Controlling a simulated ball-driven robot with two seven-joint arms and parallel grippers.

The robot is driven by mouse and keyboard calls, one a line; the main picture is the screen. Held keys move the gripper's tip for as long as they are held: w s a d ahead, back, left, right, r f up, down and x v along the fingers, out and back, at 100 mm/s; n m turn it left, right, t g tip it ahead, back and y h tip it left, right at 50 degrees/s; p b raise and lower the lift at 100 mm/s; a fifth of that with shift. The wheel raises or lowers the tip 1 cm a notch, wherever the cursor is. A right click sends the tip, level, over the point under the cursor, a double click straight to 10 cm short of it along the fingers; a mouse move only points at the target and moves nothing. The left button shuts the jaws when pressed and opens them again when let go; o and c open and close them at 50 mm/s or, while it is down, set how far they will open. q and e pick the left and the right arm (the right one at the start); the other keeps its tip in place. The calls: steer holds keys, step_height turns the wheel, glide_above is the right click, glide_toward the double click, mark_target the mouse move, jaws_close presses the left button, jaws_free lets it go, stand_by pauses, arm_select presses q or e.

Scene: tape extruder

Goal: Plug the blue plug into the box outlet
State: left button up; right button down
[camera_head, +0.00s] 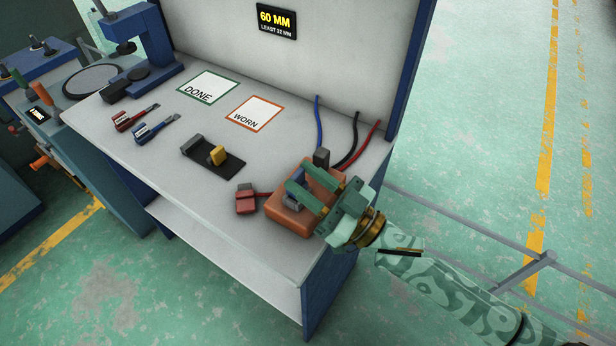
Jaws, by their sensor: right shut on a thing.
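The orange-brown outlet box (290,217) sits at the right front of the grey workbench. My right gripper (303,179) reaches over it from the right, with its green fingers low over the box top. It is shut on what looks like the blue plug (296,204), a blue-grey piece mostly covered by the fingers. I cannot tell whether the plug is seated in the outlet. A blue cable (319,122) rises behind the box. My left gripper is not in view.
A red plug (246,200) lies just left of the box. A dark block (321,157) stands behind it, near black and red cables (350,140). A black fixture with a yellow block (217,155), DONE and WORN cards and two hand tools lie further left.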

steer(key=shift+f, duration=0.35)
steer(key=c, duration=0.9)
jaws_free()
steer(key=shift+d, duration=0.1)
steer(key=p+v, duration=0.1)
steer(key=v, duration=1.5)
steer(key=shift+s, duration=0.2)
